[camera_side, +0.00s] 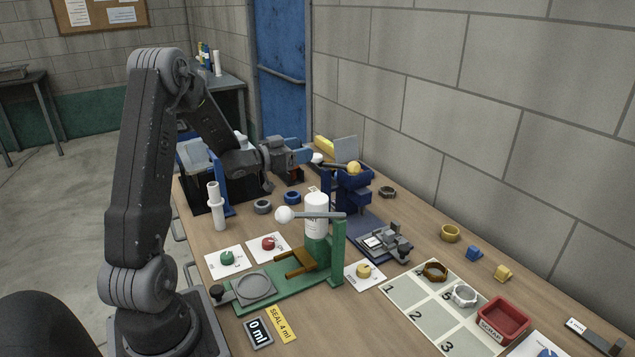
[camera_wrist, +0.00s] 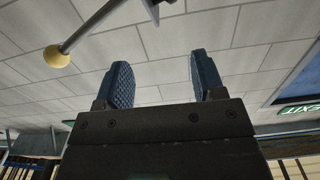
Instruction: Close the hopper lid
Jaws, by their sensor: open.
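I cannot tell for certain which part is the hopper lid. A grey upright panel (camera_side: 345,149) stands at the back of the table, just right of my gripper, and may be a raised lid. Whatever lies below it is mostly hidden by a blue device (camera_side: 350,190). My gripper (camera_side: 306,152) is open and empty, held level above the back of the table and pointing right, close to a white ball knob (camera_side: 317,158). In the wrist view, my two blue fingers (camera_wrist: 163,78) stand apart with nothing between them. A pale yellow ball on a grey rod (camera_wrist: 57,57) shows left of them.
A green press stand (camera_side: 338,255) with a white bottle (camera_side: 316,213) stands mid-table. A red scrap bin (camera_side: 503,320) and numbered mat (camera_side: 400,291) lie at front right. A block wall runs along the right.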

